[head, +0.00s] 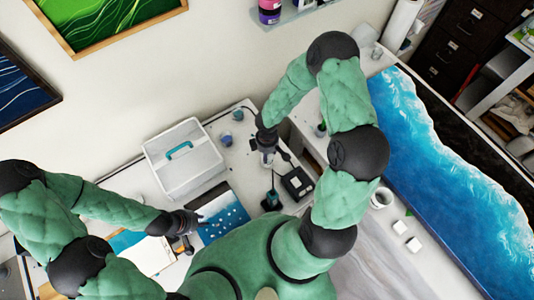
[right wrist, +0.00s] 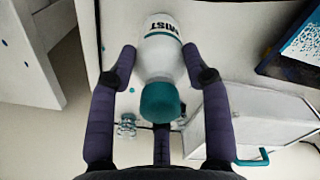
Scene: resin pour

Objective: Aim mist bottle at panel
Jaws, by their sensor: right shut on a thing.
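The mist bottle (right wrist: 160,62) is white with a teal cap and the word MIST on its side. In the right wrist view it lies between the two fingers of my right gripper (head: 267,146), which is shut on it. In the head view the gripper and wrist mostly hide the bottle. A blue panel with white dots (head: 224,219) lies on the table, left of and nearer than the right gripper. A corner of it shows at the upper right of the right wrist view (right wrist: 303,38). My left gripper (head: 186,232) is beside the panel's left edge; its fingers are unclear.
A white case (head: 184,172) with a teal handle stands behind the panel. A black box (head: 297,183) and a dark teal tool (head: 271,199) are near the right gripper. Small cups (head: 226,139) stand at the back. A large blue wave piece (head: 425,160) fills the right.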

